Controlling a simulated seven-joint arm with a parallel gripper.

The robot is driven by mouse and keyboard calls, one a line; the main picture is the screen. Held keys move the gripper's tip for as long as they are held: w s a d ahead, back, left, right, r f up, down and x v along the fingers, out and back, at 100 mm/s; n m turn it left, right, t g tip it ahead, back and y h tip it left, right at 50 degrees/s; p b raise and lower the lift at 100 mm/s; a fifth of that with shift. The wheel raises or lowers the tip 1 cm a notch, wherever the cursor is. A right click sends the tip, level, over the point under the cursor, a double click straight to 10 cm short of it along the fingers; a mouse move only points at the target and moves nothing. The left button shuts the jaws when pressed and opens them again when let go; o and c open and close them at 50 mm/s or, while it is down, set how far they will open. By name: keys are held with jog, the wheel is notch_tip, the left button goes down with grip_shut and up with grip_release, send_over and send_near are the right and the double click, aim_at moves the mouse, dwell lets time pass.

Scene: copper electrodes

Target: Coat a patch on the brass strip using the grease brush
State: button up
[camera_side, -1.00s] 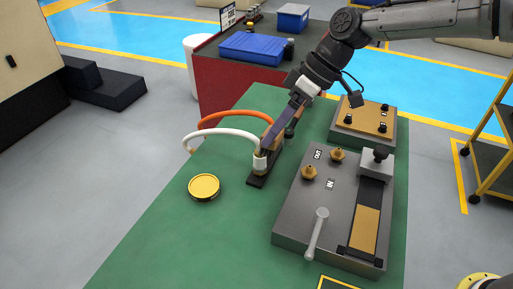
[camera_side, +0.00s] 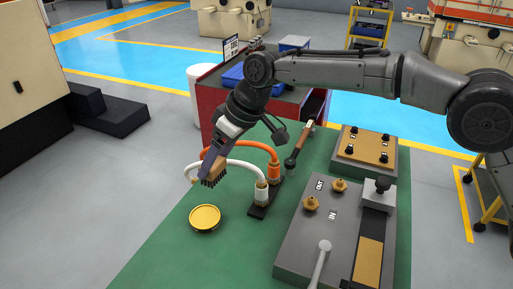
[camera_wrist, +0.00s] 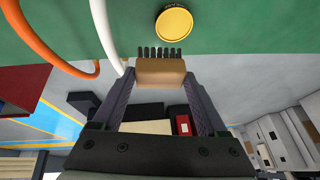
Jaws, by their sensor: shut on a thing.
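My gripper (camera_side: 218,158) is shut on the grease brush (camera_side: 212,172), a tan block with dark bristles. In the wrist view the brush (camera_wrist: 160,72) sits between the fingers, bristles toward the top of the picture. In the side view it is in the air, bristles down, above and behind a round yellow tin (camera_side: 205,217) on the green table. The tin (camera_wrist: 174,23) also shows beyond the bristles in the wrist view. The brass strip (camera_side: 368,262) lies in the dark channel of the grey fixture at the right, well apart from the brush.
White (camera_side: 246,167) and orange (camera_side: 262,147) hoses arch beside my gripper from a dark base. The fixture carries brass fittings (camera_side: 311,203) and a grey lever (camera_side: 321,262). A brown-handled tool (camera_side: 300,145) stands behind. Green table around the tin is clear.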

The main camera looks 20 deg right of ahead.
jog(key=shift+n, duration=0.5)
jog(key=shift+s+a+f, duration=0.3)
jog(key=shift+a+f, duration=0.3)
jog(key=shift+f, duration=0.75)
jog(key=shift+s+a+f, duration=0.35)
jog(key=shift+a+f, duration=0.3)
jog(key=shift+f, duration=0.7)
jog(key=shift+s+a+f, duration=0.3)
jog(key=shift+a+f, duration=0.3)
jog(key=shift+f, duration=0.75)
jog(key=shift+f, duration=0.6)
jog(key=shift+r, duration=0.1)
jog(key=shift+r, duration=3.5)
